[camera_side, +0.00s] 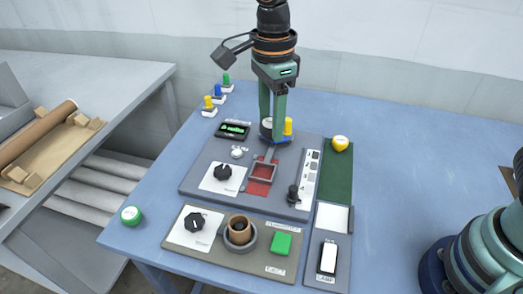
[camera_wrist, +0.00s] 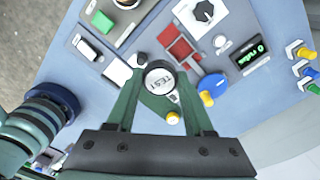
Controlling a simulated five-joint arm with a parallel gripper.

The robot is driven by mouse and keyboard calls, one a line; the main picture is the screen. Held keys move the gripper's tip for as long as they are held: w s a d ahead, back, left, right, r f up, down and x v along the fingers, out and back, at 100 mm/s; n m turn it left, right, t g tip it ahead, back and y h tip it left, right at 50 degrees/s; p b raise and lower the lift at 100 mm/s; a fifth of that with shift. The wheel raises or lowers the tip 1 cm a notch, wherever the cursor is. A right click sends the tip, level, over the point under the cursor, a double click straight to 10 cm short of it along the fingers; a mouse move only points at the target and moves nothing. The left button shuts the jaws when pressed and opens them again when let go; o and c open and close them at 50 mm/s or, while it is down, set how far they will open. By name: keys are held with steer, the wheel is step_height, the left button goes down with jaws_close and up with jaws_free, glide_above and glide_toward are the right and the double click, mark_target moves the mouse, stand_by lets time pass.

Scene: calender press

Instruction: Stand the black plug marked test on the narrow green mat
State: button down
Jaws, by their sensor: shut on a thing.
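The black plug marked TEST (camera_wrist: 160,80) shows end-on in the wrist view, with a pale round face and dark rim. My gripper (camera_wrist: 160,92) is shut on it, one green finger on each side. In the side view my gripper (camera_side: 270,130) is above the back edge of the grey panel, with the plug (camera_side: 266,123) partly hidden between its fingers. The narrow green mat (camera_side: 338,178) lies along the panel's right side, to the right of my gripper. In the wrist view the plug covers part of the mat.
A yellow knob (camera_side: 340,143) stands at the mat's far end and a white pad (camera_side: 333,218) at its near end. A black lever (camera_side: 293,193) and a red slot with a grey frame (camera_side: 262,172) are on the panel.

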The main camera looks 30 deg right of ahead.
steer(key=shift+s+d+f+m, duration=0.1)
steer(key=shift+d+f+m, duration=0.55)
steer(key=shift+d+f, duration=2.35)
steer(key=shift+s+d+f+m, duration=0.1)
steer(key=shift+d+f+m, duration=0.5)
steer(key=shift+d+f, duration=2.4)
steer(key=shift+s+d+f+m, duration=0.1)
steer(key=shift+d+f+m, duration=0.55)
steer(key=shift+d+f, duration=2.35)
steer(key=shift+d+r, duration=1.1)
steer(key=shift+d, duration=0.15)
steer(key=shift+f, duration=0.5)
steer(key=shift+f, duration=0.75)
jaws_free()
